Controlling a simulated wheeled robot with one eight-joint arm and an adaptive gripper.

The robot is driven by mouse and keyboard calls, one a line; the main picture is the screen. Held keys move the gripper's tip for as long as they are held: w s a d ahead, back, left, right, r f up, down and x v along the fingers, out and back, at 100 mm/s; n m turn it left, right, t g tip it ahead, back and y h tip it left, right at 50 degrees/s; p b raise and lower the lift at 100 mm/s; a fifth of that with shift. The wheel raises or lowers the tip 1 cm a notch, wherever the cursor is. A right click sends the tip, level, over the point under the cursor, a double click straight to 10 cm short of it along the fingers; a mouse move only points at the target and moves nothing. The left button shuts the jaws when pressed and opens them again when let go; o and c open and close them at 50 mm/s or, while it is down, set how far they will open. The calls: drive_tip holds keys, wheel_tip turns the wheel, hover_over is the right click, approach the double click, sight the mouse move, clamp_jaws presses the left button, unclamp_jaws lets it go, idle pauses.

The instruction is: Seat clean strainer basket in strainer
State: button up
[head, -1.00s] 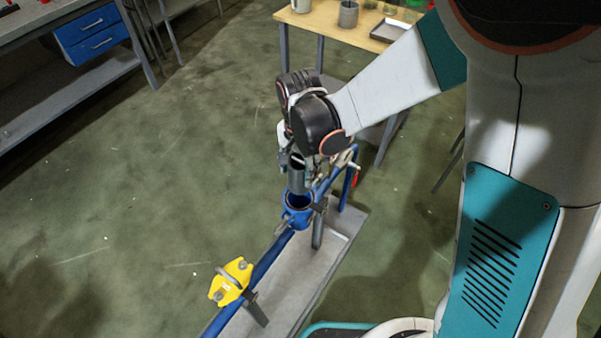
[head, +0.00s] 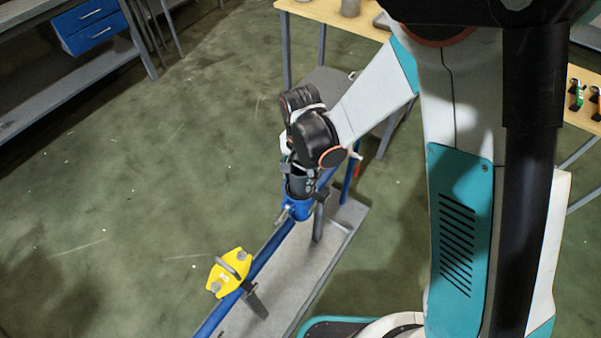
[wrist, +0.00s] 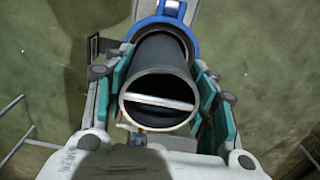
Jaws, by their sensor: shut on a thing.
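The strainer basket, a dark grey cylinder with a pale rim and a bar across its open end, shows in the wrist view (wrist: 160,85). My gripper (wrist: 163,88) is shut on it, with teal-padded fingers on both sides. In the head view my gripper (head: 300,172) is above the strainer, and the basket (head: 297,186) shows at the strainer's mouth. The blue strainer body (head: 298,209) sits on the blue pipe; its rim also shows in the wrist view (wrist: 189,36). The basket's lower end is hidden, so I cannot tell how deep it is.
A yellow cover with a handle (head: 230,273) rests on the blue pipe (head: 222,312) in front. A grey base plate (head: 290,290) lies beneath. A wooden table (head: 345,25) stands behind, and a blue drawer bench (head: 92,30) is far left. The left floor is clear.

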drive_tip(key=shift+f, duration=0.35)
drive_tip(key=o, duration=1.1)
drive_tip(key=shift+o, duration=0.2)
drive_tip(key=shift+r, duration=0.1)
wheel_tip(320, 180, up, 13)
drive_tip(key=p, duration=0.4)
drive_tip(key=shift+f, duration=0.2)
